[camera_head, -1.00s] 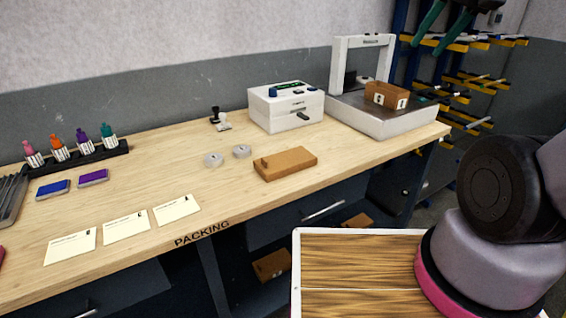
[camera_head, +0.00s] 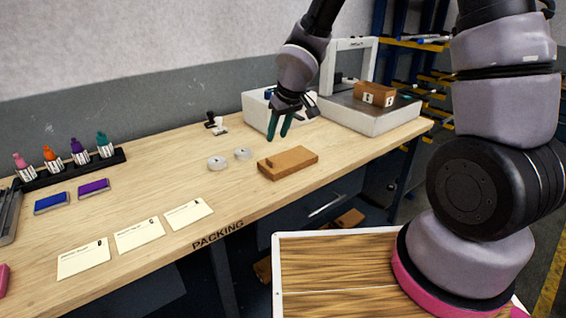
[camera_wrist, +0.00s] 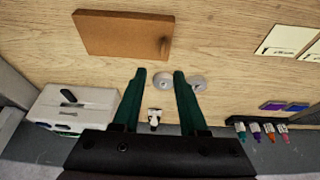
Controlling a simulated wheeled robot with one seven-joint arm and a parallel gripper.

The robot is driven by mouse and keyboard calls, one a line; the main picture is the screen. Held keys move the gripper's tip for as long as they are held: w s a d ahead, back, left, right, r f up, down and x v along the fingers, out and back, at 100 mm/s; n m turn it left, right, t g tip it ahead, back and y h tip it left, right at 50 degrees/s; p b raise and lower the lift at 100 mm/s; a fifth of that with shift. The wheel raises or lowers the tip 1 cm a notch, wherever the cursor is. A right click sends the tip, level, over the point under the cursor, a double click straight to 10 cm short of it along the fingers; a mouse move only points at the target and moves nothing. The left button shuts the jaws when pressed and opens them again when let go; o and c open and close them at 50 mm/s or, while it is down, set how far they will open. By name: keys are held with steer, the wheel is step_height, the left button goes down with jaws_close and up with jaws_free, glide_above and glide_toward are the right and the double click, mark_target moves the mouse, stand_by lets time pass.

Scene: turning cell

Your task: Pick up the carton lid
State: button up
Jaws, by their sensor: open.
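The carton lid (camera_head: 288,163) is a flat brown cardboard piece with a small raised tab near its left end. It lies on the packing bench near the front edge, and it also shows in the wrist view (camera_wrist: 122,34) at the upper left. My gripper (camera_head: 279,138) is open and empty, with dark green fingers pointing down, above the bench and just behind the lid. In the wrist view the two fingertips (camera_wrist: 160,72) are apart and over bare wood and a grey disc, beside the lid, not touching it.
Two grey discs (camera_head: 217,163) lie left of the lid. A white box-shaped device (camera_head: 256,110) stands behind my gripper. A brown carton (camera_head: 374,94) sits on a metal-framed machine (camera_head: 370,118) to the right. Cards (camera_head: 138,234), ink pads and bottles occupy the left side.

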mark_target(276, 167)
steer(key=shift+s+x, duration=0.2)
steer(key=shift+x, duration=5.2)
steer(key=shift+f, duration=0.1)
jaws_close()
